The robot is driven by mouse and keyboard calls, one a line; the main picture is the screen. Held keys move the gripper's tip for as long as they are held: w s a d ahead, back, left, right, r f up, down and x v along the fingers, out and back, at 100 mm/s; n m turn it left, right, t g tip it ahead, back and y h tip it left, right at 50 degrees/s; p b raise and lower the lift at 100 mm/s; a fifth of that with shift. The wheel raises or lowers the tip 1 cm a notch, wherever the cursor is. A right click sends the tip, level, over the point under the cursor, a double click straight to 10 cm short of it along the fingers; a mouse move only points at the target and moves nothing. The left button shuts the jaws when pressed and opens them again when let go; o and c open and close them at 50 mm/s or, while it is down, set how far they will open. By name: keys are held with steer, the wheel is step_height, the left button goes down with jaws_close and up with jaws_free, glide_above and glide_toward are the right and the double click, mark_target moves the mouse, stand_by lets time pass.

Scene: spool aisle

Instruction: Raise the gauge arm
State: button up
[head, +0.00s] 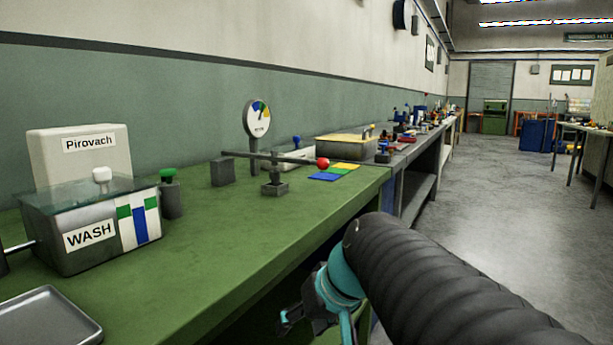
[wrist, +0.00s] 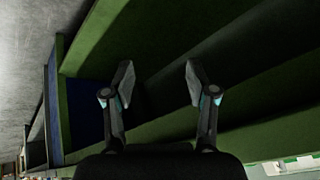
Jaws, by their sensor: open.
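The gauge arm (head: 270,157) is a thin dark lever with a red ball (head: 323,163) at its right end. It lies nearly level on a dark pivot block (head: 274,187) on the green bench. A round dial gauge (head: 257,117) on a post stands just behind it. My gripper (head: 299,315) is low in front of the bench edge, well apart from the lever. In the wrist view my gripper (wrist: 160,82) is open, with nothing between its fingers. The lever is not in the wrist view.
The green bench (head: 230,225) holds a WASH box (head: 90,238), a metal tray (head: 45,318), a green-knobbed post (head: 170,195), a dark block (head: 222,172) and coloured squares (head: 335,172). A grey bench (head: 402,152) carrying clutter continues behind. The floor (head: 490,190) at right is clear.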

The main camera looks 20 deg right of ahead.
steer(key=w+d+r+t+y+b, duration=0.2)
steer(key=w+d+r+t+b, duration=0.15)
steer(key=w+d, duration=0.8)
steer(key=n+t+y+b, duration=0.2)
steer(key=n+t+y, duration=0.2)
steer(key=n+t, duration=0.4)
glide_toward(328, 164)
steer(key=shift+n+g, duration=0.4)
steer(key=shift+g, duration=0.35)
steer(key=x, duration=0.7)
steer(key=r+p+x, duration=0.1)
steer(key=x, duration=0.3)
steer(key=shift+w+d, duration=0.1)
steer(key=shift+w, duration=0.25)
